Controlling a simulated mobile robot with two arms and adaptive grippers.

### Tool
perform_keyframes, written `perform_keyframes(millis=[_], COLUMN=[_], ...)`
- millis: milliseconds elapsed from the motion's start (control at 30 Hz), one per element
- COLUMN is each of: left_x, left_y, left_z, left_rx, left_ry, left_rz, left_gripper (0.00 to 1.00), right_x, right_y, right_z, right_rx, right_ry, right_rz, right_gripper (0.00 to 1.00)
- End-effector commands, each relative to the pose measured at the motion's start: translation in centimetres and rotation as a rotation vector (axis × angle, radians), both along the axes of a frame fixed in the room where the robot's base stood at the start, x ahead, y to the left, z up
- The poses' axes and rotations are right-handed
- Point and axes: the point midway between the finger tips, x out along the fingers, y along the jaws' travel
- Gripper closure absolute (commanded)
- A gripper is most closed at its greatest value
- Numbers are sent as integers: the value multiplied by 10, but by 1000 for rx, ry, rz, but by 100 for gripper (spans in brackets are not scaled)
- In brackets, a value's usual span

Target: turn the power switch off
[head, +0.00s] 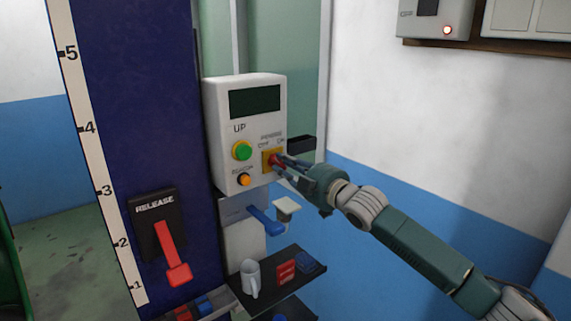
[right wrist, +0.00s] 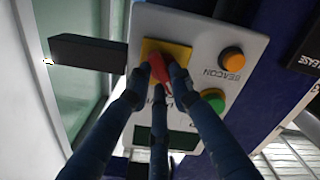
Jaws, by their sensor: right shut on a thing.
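The power switch (head: 275,160) is a red knob on a yellow plate, at the lower right of a white control box (head: 220,120). The box also carries a dark display, a green UP button (head: 242,150) and an orange BEACON button (head: 244,179). My right gripper (head: 281,163) comes in from the right and is shut on the red knob. In the right wrist view the fingers close around the red knob (right wrist: 160,70) over the yellow plate (right wrist: 178,50); they hide part of it and its label. My left gripper is not in view.
A red RELEASE lever (head: 168,245) is on the dark blue column left of the box. Below the box are a blue lever (head: 264,221) and a shelf (head: 290,283) with a white mug (head: 251,277) and small items. A black block (right wrist: 88,52) juts out beside the box.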

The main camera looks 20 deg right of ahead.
Motion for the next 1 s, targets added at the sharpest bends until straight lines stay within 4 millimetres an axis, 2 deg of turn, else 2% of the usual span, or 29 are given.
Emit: perform_keyframes(millis=[467,500,567,867,1000], left_x=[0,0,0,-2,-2], left_y=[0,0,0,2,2], left_z=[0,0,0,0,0], left_rx=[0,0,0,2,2], left_ry=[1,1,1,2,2], left_rz=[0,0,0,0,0], left_gripper=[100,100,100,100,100], right_x=[0,0,0,0,-10], right_y=[0,0,0,0,-4], right_z=[0,0,0,0,-1], right_rx=[-15,-15,-15,-13,-14], right_ry=[-5,-5,-5,-5,-4], right_rz=[-1,-1,-1,0,-1], right_gripper=[100,74,62,60,60])
